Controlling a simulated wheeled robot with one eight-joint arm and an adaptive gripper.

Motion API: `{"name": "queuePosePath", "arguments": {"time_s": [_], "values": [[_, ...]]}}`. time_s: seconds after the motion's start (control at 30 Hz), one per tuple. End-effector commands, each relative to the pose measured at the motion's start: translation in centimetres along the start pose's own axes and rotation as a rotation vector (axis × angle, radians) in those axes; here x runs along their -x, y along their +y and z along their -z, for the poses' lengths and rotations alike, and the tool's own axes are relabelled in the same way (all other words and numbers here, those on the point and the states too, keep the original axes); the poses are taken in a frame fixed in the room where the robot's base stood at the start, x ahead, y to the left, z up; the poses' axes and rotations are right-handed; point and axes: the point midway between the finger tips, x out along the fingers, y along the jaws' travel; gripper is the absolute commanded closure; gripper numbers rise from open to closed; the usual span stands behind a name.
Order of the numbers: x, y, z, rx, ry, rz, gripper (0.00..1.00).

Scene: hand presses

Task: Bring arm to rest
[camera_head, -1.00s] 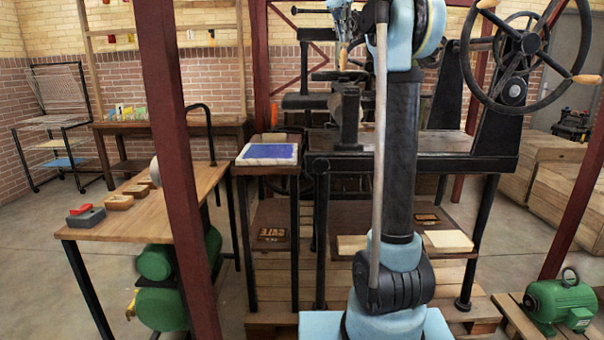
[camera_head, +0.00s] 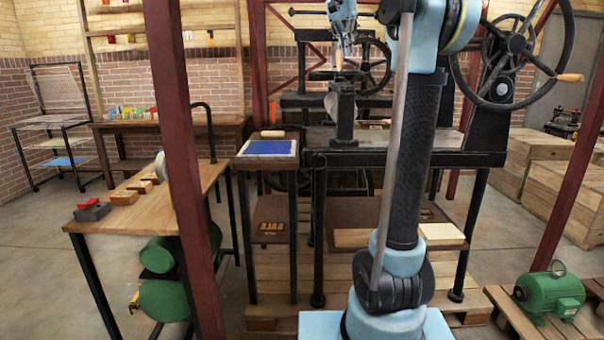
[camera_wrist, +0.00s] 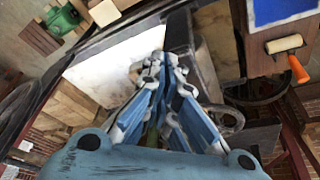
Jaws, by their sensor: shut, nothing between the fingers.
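My gripper (camera_head: 340,48) is high up in front of the hand press (camera_head: 400,140), left of my upright arm link. In the wrist view my gripper (camera_wrist: 160,68) has its blue fingers together, with nothing between them. The fingers point over a pale, flat surface (camera_wrist: 105,68) and hide part of it. A wooden knob-like part shows just below the gripper in the head view; I cannot tell what it belongs to.
A small table left of the press carries a blue slab (camera_head: 268,147) and a roller (camera_head: 272,134). A red post (camera_head: 180,150) stands before a wooden bench (camera_head: 150,205). Large spoked wheels (camera_head: 510,50) stand at right. A green motor (camera_head: 549,293) sits low right.

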Motion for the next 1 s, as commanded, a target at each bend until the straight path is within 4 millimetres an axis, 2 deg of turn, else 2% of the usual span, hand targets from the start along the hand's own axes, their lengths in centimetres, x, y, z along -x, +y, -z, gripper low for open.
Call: {"name": "queuePosePath", "arguments": {"time_s": [0.17, 0.47, 0.77, 1.0], "values": [[-3.3, 2.8, -2.9, 0.07, -0.02, 0.012, 1.0], [-11.2, 8.2, -9.9, 0.221, -0.056, 0.046, 1.0], [-20.7, 13.7, -18.6, 0.372, -0.084, 0.088, 1.0], [-29.1, 17.9, -26.5, 0.492, -0.099, 0.128, 1.0]]}}
